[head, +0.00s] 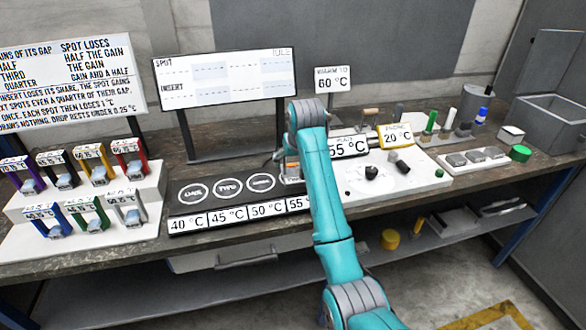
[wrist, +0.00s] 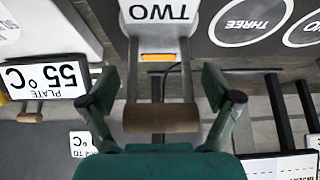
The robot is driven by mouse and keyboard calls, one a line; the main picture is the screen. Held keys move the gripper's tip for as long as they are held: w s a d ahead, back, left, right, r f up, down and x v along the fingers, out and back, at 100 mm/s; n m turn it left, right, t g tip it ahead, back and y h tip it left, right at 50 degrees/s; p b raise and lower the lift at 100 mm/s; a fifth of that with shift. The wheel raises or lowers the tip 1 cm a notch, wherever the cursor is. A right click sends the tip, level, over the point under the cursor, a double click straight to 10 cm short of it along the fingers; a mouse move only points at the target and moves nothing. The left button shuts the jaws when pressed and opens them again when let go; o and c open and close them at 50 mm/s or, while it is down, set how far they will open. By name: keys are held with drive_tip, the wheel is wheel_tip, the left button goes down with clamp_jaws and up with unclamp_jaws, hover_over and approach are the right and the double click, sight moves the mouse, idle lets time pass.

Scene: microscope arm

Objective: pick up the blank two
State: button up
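The blank two (wrist: 160,14) is a white block lettered TWO, upside down in the wrist view, with an orange strip and a brown cylindrical handle. In the head view a small part of it (head: 292,172) shows just left of my arm, right of the ring marked THREE. My gripper (wrist: 160,105) is open, with one finger at each end of the brown handle. Narrow gaps seem to show between the fingers and the handle. In the head view my arm hides most of the gripper and blank.
The dark mat (head: 183,208) has printed rings and temperature labels along its front. The 55 °C plate sign (head: 347,147) stands right of my arm. A screen (head: 225,78) stands behind.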

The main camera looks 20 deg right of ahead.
clamp_jaws()
drive_tip(key=shift+r, duration=0.1)
